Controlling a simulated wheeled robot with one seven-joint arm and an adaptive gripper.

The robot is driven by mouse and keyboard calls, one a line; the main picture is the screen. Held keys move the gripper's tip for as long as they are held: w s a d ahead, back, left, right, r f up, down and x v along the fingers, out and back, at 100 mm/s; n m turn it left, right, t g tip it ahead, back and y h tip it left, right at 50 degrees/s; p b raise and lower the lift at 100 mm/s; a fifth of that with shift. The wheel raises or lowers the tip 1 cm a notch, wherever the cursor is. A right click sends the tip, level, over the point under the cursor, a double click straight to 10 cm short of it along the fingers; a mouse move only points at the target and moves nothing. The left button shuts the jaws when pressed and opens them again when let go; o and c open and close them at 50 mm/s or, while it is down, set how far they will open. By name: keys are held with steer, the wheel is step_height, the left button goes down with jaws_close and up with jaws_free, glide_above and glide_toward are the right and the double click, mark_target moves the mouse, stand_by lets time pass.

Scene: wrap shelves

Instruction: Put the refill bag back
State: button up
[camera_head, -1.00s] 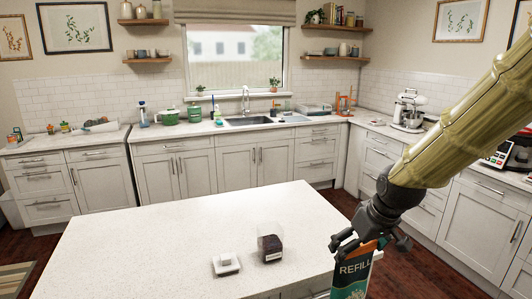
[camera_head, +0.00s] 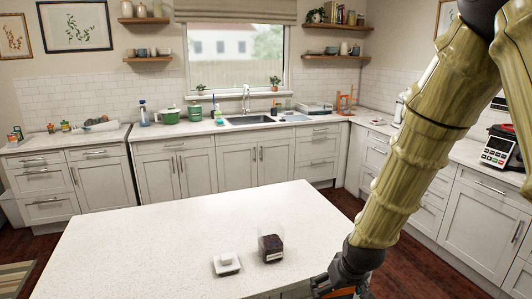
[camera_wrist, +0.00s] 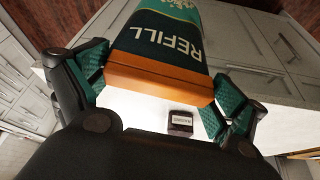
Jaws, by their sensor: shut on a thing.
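The refill bag (camera_wrist: 165,45) is dark teal with white REFILL lettering and an orange end band. In the wrist view it sits between the two green finger pads of my gripper (camera_wrist: 158,85), which is shut on it near the orange band. In the head view my gripper (camera_head: 340,284) is low at the island's right side, and only a sliver of orange shows at the bottom edge. Most of the bag is out of that view or hidden.
A clear container with dark contents (camera_head: 271,247) and a small white scale-like object (camera_head: 227,264) stand on the white island top (camera_head: 170,235). The container also shows beyond the bag in the wrist view (camera_wrist: 181,122). The island's left half is clear.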

steer(key=s+f+m, duration=0.2)
steer(key=s+f, duration=0.2)
steer(key=f, duration=1.1)
steer(key=shift+s+a+f+h, duration=0.2)
steer(key=shift+a+f+h, duration=0.05)
steer(key=shift+a+h, duration=0.2)
